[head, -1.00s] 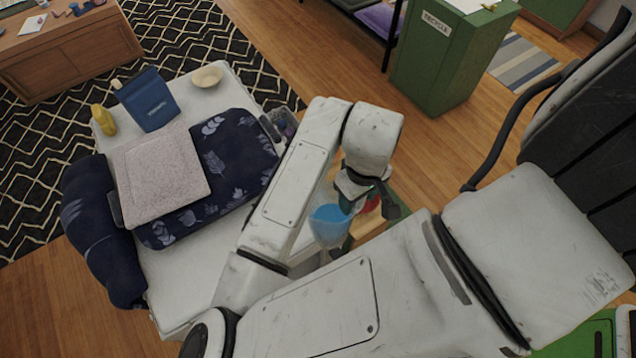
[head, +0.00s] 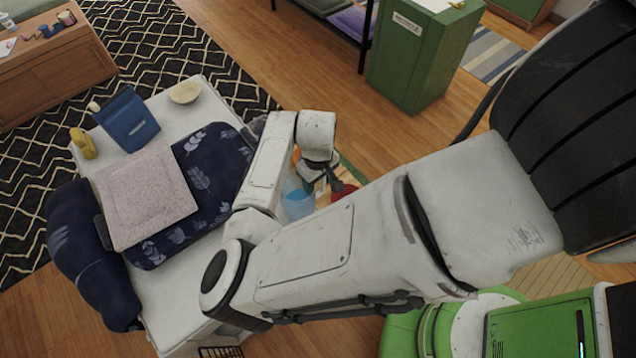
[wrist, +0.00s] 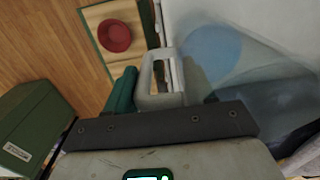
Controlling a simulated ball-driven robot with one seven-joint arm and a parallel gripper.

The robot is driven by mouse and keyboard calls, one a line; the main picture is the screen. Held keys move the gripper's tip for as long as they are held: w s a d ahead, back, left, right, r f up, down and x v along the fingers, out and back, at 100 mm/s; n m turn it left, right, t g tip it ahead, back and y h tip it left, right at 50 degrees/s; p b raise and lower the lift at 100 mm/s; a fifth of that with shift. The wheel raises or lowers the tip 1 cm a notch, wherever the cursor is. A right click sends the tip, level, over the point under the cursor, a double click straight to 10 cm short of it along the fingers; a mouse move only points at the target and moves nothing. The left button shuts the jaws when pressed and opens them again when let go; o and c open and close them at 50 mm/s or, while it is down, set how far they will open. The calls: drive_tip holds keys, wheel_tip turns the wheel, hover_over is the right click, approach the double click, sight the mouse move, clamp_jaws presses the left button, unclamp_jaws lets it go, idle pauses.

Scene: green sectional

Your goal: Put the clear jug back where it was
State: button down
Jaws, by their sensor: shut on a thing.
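The clear jug (head: 297,200), with blue inside it, is in the middle of the head view, partly hidden behind my arm. In the wrist view the jug (wrist: 225,60) is large and see-through at the right, with its pale handle (wrist: 158,82) at the middle. My gripper (head: 325,178) is shut on the jug at its handle. A teal finger (wrist: 122,92) shows beside the handle. The jug's base and whatever lies directly under it are hard to make out.
A red bowl (wrist: 115,36) sits on a small wooden surface (wrist: 97,14) beside the jug. A green bin (head: 415,65) stands behind on open floor.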

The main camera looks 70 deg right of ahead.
drive_tip(key=shift+f, duration=0.85)
drive_tip(key=shift+c, duration=2)
unclamp_jaws()
